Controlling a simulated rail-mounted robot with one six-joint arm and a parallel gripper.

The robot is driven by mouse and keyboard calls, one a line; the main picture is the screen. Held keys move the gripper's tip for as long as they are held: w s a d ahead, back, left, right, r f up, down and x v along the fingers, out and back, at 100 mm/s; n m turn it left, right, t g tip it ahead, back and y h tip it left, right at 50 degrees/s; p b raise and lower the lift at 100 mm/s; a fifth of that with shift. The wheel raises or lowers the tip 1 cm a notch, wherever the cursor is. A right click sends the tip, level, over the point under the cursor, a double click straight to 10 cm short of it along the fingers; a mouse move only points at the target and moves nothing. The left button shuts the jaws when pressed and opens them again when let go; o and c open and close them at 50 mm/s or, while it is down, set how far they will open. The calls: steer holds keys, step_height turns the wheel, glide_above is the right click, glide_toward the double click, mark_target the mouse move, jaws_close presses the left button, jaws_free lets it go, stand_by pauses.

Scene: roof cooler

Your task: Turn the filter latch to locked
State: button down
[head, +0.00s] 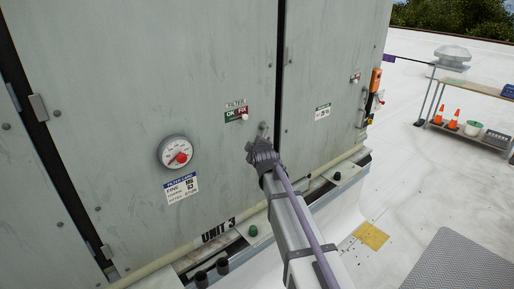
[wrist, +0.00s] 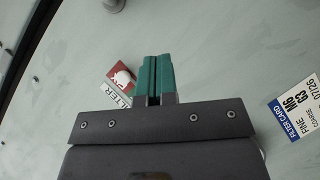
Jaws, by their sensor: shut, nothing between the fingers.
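In the wrist view, the green fingers of my gripper (wrist: 154,77) are shut together and empty. The latch cannot be made out there. The FILTER sign (head: 236,111) with green OK and red FIX fields is left of the fitting; its red part shows beside my fingers (wrist: 121,76).
A round gauge (head: 176,153) and a filter card (head: 181,188) are on the panel to the left. The card also shows in the wrist view (wrist: 294,106). An orange device (head: 375,80) hangs at the cabinet's right edge. A shelf table (head: 467,76) stands farther right.

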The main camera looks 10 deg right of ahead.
steer(key=w+d+f+b, duration=0.2)
steer(key=w+f+b, duration=0.2)
steer(key=w, duration=0.6)
steer(key=shift+d+f, duration=0.25)
steer(key=shift+f, duration=0.15)
steer(key=shift+d, duration=0.1)
